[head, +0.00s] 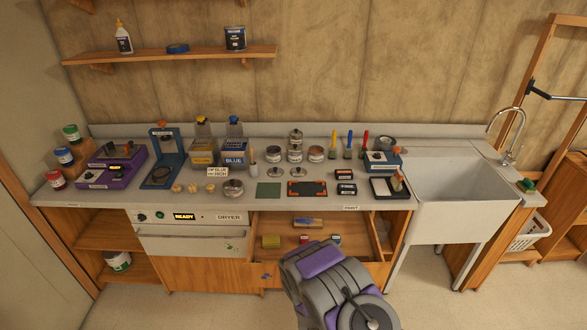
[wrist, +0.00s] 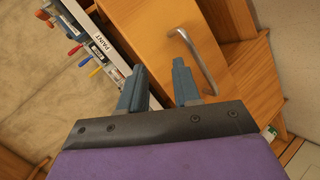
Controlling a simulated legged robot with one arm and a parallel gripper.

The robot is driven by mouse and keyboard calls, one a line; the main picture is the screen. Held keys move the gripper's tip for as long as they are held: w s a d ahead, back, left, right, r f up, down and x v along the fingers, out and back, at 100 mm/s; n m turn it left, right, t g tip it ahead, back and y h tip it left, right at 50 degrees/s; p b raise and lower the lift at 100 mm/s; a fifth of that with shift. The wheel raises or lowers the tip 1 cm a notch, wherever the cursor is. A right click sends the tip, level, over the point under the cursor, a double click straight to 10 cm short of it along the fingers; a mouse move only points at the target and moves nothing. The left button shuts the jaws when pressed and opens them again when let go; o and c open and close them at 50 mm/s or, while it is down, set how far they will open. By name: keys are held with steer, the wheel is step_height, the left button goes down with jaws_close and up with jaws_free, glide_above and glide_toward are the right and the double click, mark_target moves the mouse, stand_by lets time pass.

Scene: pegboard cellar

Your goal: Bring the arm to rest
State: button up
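My arm (head: 335,285), grey and purple, reaches up from the bottom of the head view in front of the workbench. It covers part of the open wooden drawer (head: 375,240). My gripper (wrist: 159,70) shows in the wrist view with its two blue-grey fingers apart and nothing between them. Beyond the fingers is a wooden front with a metal bar handle (wrist: 197,60). I cannot tell whether a finger touches it. The fingertips are hidden in the head view.
The drawer holds a brush (head: 293,222), a yellowish roll (head: 271,241) and small red and blue items. The worktop (head: 118,203) above it is crowded with jars, bottles and tools. A sink (head: 455,181) stands at right. Floor (head: 425,285) is clear at lower right.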

step_height(320, 180, up, 11)
steer(key=s+d+m+g+b, duration=0.2)
steer(key=m+g, duration=0.2)
steer(key=m, duration=0.1)
steer(key=s+a+r+m+g+y+b, duration=0.2)
steer(key=s+r+m+g, duration=0.15)
steer(key=s+r, duration=0.65)
steer(key=s+r+m+g+b, duration=0.1)
steer(key=s+r, duration=0.3)
steer(key=s, duration=0.5)
steer(key=s+r+m+g+b, duration=0.1)
steer(key=s+r, duration=0.3)
steer(key=s, duration=0.6)
steer(key=s+r+m+g+b, duration=0.1)
steer(key=s+r+g, duration=0.2)
steer(key=s, duration=0.7)
steer(key=shift+s+d+r+g+y, duration=0.2)
steer(key=shift+r+g+y, duration=0.2)
steer(key=shift+r, duration=0.2)
